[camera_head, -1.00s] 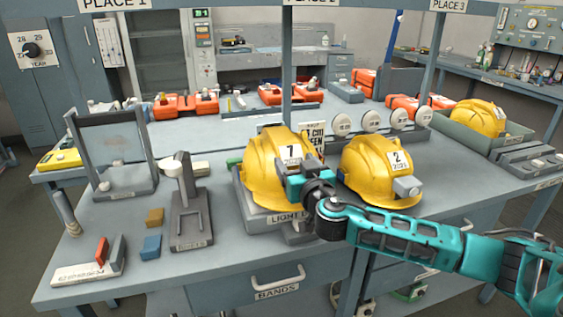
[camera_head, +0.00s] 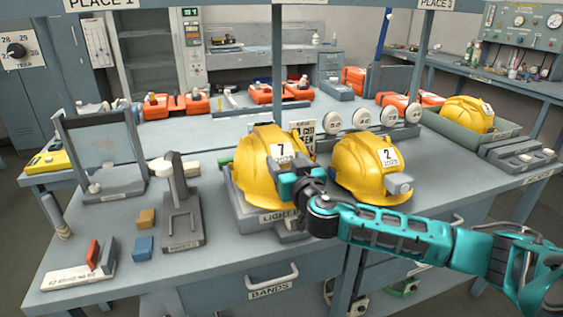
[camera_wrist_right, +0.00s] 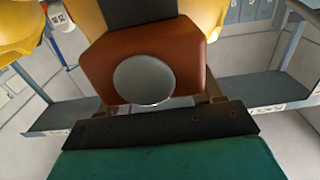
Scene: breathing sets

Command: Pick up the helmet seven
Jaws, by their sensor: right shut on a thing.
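The yellow helmet seven (camera_head: 262,170), with a white "7" label on its front, rests on a grey stand marked "LIGHT" (camera_head: 245,213) on the workbench. My right gripper (camera_head: 297,178) is at the helmet's front, shut on its front lamp, which the gripper hides in the head view. In the right wrist view the lamp (camera_wrist_right: 143,80) is an orange-brown block with a pale round lens, held close to the gripper, with yellow shell (camera_wrist_right: 205,15) behind it. A second yellow helmet labelled "2" (camera_head: 362,170) stands just to the right, apart from it. My left gripper is not in view.
A grey post stand (camera_head: 183,215), small blue (camera_head: 143,249) and tan (camera_head: 146,218) blocks and a framed panel (camera_head: 98,150) occupy the bench's left. Round white gauges (camera_head: 361,119) stand behind. Another yellow helmet (camera_head: 466,115) sits in a tray at the right.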

